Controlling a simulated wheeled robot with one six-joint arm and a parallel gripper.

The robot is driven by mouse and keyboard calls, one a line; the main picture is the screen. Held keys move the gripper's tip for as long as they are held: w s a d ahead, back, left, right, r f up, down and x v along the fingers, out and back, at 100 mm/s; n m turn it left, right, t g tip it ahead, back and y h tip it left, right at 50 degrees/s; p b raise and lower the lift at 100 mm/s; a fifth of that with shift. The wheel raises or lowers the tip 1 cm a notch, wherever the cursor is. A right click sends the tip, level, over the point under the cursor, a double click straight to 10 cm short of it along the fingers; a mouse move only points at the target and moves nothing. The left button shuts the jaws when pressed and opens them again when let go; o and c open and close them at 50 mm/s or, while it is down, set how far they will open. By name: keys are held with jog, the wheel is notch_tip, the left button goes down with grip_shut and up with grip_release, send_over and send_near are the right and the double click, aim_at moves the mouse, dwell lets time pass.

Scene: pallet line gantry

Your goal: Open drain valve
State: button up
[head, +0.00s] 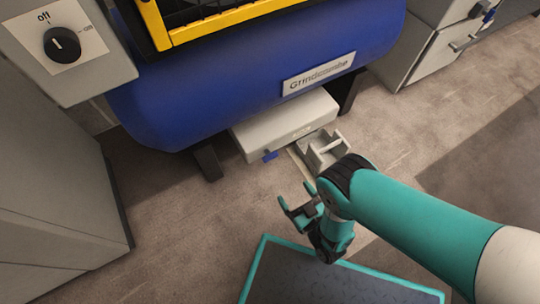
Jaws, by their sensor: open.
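A small blue lever (269,156), which looks like the drain valve handle, sticks out from the front of a pale box (283,122). The box sits under the blue tank (250,75). My gripper (297,196) is open and empty, in front of the box and below the lever in the picture. It is apart from the lever, with clear floor between them. The lever is small, so I cannot tell the valve's setting.
A grey tray with a handle (324,149) stands on the floor right of the lever, close to my arm. The tank's dark foot (208,163) is to the left. A rotary switch (62,45) points near "off". A teal-edged dark mat (262,262) lies in front.

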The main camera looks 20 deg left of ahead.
aim_at(272, 158)
jog(key=b+x, duration=0.2)
jog(key=x, duration=0.2)
jog(key=b+x, duration=0.2)
jog(key=x, duration=0.3)
jog(key=b+x, duration=0.2)
jog(key=x, duration=0.2)
jog(key=shift+w+a+f+b, duration=0.2)
jog(key=shift+w+f+b, duration=0.1)
jog(key=shift+w+a+r+b, duration=0.25)
jog(key=shift+w+a+b, duration=0.05)
jog(key=shift+w+a, duration=0.15)
jog(key=shift+c, duration=0.4)
jog(key=c, duration=0.8)
jog(key=shift+c, duration=0.2)
